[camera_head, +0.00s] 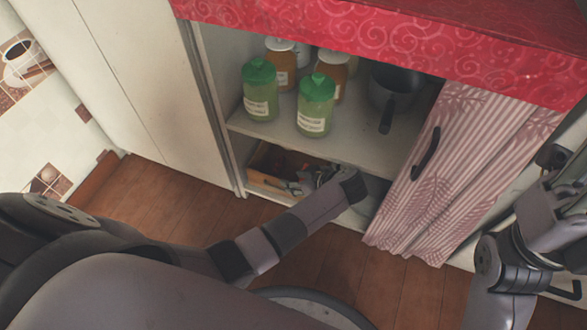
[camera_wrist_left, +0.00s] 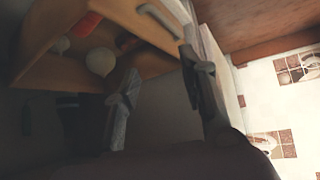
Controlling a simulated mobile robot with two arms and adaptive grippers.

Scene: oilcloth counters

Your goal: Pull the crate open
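The wooden crate (camera_head: 262,183) sits in the lower compartment of the cupboard, below the shelf. In the left wrist view the crate (camera_wrist_left: 155,70) shows its tan walls and several round and long items inside, one of them red. My left gripper (camera_head: 300,184) is at the crate's front, partly covering it. In the left wrist view its two fingers (camera_wrist_left: 160,63) are spread apart close to the crate's wall; whether they touch it is unclear. My right gripper (camera_head: 552,210) is at the far right, away from the crate, and its finger state is unclear.
Green-lidded jars (camera_head: 315,105), amber jars and a dark pan (camera_head: 393,90) stand on the shelf (camera_head: 340,150) above the crate. A striped curtain-like door (camera_head: 445,170) with a dark handle (camera_head: 426,153) is right of the opening. Wooden floor (camera_head: 160,200) lies in front.

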